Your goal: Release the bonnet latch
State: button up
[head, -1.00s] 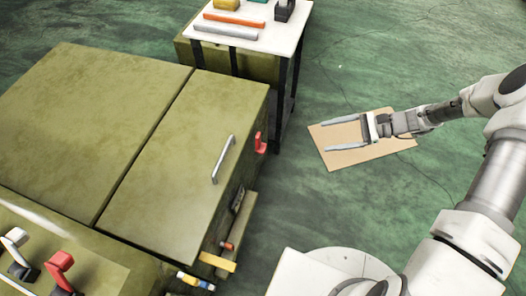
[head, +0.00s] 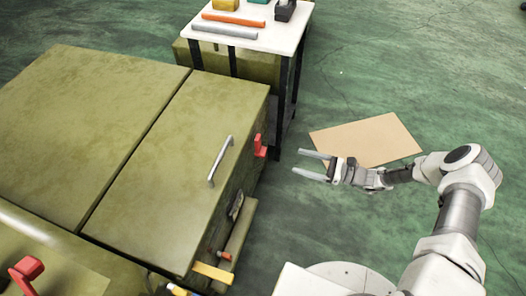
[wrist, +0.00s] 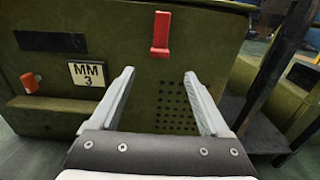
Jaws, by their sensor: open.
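The bonnet (head: 170,165) is a closed olive-green panel with a silver handle (head: 220,161) on top. A red latch (head: 260,145) sits on the chassis front face, just below the bonnet's edge. In the wrist view the red latch (wrist: 161,34) hangs upright, above and between my fingers, with its grip end down. My gripper (head: 305,164) is open and empty, to the right of the red latch and apart from it. In the wrist view my gripper (wrist: 158,80) faces the front face, with a grid of dark holes between its fingers.
A white-topped table (head: 255,38) with tools stands behind the bonnet; its dark legs are near the front face. A cardboard sheet (head: 370,138) lies on the green floor. A plate marked MM 3 (wrist: 89,75) and a red-orange knob (wrist: 31,82) are on the front face.

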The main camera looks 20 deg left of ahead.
aim_at(263, 151)
jog(key=a+b, duration=0.1)
jog(key=a, duration=0.3)
jog(key=s+a+b, duration=0.1)
jog(key=a, duration=0.9)
jog(key=shift+s+b, duration=0.3)
jog(key=shift+b, duration=0.1)
grip_shut()
dwell(0.5)
